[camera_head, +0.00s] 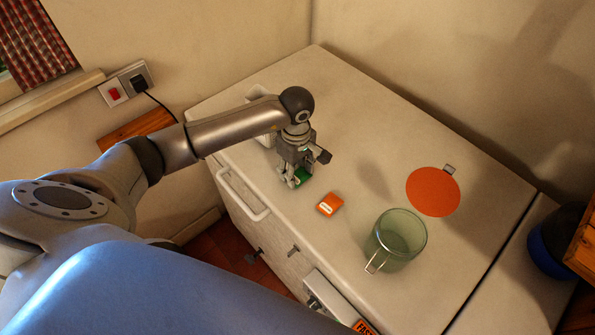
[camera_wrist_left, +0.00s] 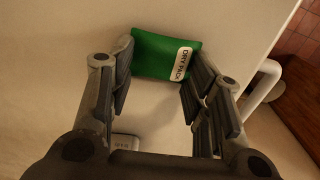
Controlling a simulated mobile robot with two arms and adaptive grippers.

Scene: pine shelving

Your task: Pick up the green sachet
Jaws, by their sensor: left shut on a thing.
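The green sachet (camera_head: 303,175) is on the white worktop near its front edge, under my left gripper (camera_head: 297,179). In the left wrist view the green sachet (camera_wrist_left: 160,53) shows a white label reading "DRY PACK". The fingers of my left gripper (camera_wrist_left: 160,65) stand on either side of it and are shut on it. The frames do not clearly show whether it is clear of the worktop. My right gripper is in neither view.
An orange packet (camera_head: 330,204) lies just right of the gripper. A green glass jar (camera_head: 398,240) with a wire handle and an orange disc (camera_head: 433,191) are farther right. A white rail (camera_head: 243,194) runs along the front. The worktop's back middle is clear.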

